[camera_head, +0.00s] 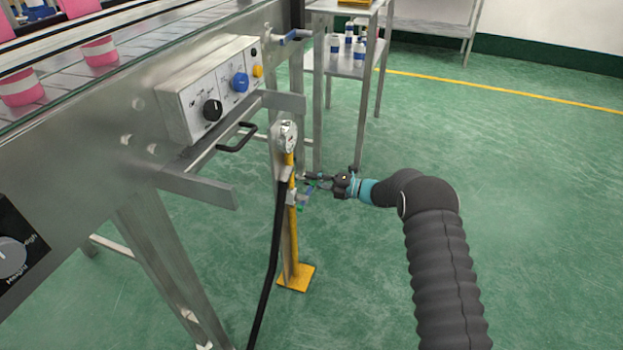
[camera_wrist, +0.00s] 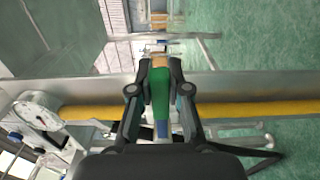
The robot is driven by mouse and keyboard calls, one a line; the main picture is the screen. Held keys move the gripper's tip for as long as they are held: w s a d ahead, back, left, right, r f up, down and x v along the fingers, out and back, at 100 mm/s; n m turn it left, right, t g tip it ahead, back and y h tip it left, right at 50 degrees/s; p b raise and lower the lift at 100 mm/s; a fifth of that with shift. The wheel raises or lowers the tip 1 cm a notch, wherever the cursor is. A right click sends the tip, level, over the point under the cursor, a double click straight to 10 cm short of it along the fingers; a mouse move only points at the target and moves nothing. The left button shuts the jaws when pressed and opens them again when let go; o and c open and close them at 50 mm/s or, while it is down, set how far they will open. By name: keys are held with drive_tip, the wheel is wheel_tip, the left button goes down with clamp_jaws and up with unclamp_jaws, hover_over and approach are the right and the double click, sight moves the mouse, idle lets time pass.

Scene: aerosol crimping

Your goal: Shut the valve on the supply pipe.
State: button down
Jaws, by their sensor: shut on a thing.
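The supply pipe is a yellow upright post (camera_head: 292,235) on a yellow foot plate, beside the conveyor frame. It runs sideways across the wrist view (camera_wrist: 235,111). The valve has a green lever (camera_wrist: 160,92), seen between my fingers in the wrist view, with a small blue part below it. My gripper (camera_head: 312,181) reaches the pipe from the right, at about mid-height. In the wrist view, its fingers (camera_wrist: 160,74) are shut on the green lever, one on each side. The fingers hide parts of the valve, and its body is too small to make out clearly in the head view.
A round gauge (camera_wrist: 38,110) sits on the pipe's top end. A black hose (camera_head: 273,265) hangs beside the pipe. The conveyor (camera_head: 75,150) with a control box (camera_head: 207,92) is at left. A metal shelf (camera_head: 340,66) stands behind. Green floor at right is clear.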

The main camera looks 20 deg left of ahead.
drive_tip(key=shift+w+d+f, duration=0.25)
drive_tip(key=shift+w+d, duration=0.05)
drive_tip(key=shift+d, duration=0.25)
drive_tip(key=c, duration=1.4)
unclamp_jaws()
drive_tip(key=shift+d+m, duration=0.1)
drive_tip(key=shift+m, duration=0.2)
drive_tip(key=o, duration=0.3)
drive_tip(key=shift+w+d+t, duration=0.2)
drive_tip(key=shift+d+t, duration=0.05)
drive_tip(key=shift+t, duration=0.05)
drive_tip(key=shift+s+a, duration=0.3)
drive_tip(key=shift+a, duration=0.15)
drive_tip(key=d, duration=1.2)
drive_tip(key=shift+w, duration=0.35)
